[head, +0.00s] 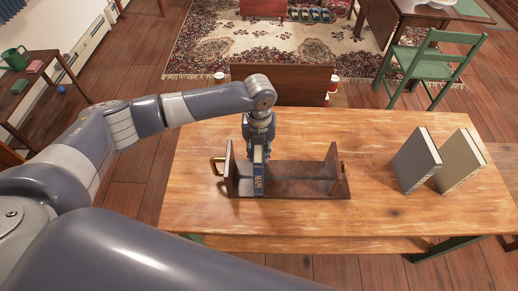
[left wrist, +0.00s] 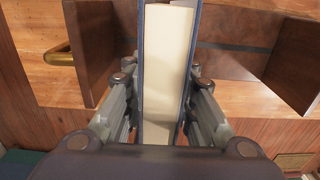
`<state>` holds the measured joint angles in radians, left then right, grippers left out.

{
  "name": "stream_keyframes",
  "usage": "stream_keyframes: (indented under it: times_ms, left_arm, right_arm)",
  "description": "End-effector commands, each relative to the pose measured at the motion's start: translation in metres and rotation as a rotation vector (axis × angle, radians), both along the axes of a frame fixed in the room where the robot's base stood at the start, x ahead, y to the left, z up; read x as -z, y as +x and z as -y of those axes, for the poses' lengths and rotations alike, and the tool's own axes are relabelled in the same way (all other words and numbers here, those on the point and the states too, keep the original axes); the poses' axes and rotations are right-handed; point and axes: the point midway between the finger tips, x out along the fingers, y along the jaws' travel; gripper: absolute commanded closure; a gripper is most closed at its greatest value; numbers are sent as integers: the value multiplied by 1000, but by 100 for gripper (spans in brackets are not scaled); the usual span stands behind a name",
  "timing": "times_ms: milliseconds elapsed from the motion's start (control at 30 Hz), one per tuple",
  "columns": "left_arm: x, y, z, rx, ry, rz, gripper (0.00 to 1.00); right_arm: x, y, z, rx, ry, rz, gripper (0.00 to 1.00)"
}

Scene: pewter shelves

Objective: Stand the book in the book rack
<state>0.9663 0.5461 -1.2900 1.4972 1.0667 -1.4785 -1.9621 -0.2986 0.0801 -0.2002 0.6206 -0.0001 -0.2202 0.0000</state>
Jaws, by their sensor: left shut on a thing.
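The book rack (head: 305,184) is dark wood with two end panels and brass handles, and it sits on the table. A dark blue book (head: 258,180) with gold spine lettering stands upright in the rack near its left end panel. My left gripper (head: 259,143) is above the rack, shut on this book from behind. In the left wrist view the book (left wrist: 166,70) shows pale page edges between the two fingers (left wrist: 161,110), with the rack's panels (left wrist: 90,50) on both sides. Whether the book's bottom touches the rack base is hard to tell. My right gripper is not in view.
Two more books, one dark grey (head: 415,160) and one tan-grey (head: 458,162), stand on the right of the wooden table (head: 385,215). The rack's middle and right part are empty. A green chair (head: 428,66) stands behind the table.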

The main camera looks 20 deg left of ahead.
Motion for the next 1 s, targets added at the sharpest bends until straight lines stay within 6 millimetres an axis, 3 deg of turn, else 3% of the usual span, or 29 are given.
stream_keyframes:
  times_ms: [100,133,200,633,767,1000]
  left_arm:
    - [2,1,0,-1,-2,2,100]
    - [2,0,0,-1,0,0,69]
    - [2,0,0,0,0,0,55]
    - [-5,1,0,0,-1,2,55]
    - [-25,1,0,0,-2,5,55]
    - [-78,2,0,0,-2,6,55]
  right_arm:
    - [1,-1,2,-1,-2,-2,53]
    - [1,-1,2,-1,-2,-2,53]
    - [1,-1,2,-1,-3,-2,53]
    - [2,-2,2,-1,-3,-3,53]
    - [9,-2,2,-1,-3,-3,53]
    - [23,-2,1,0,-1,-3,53]
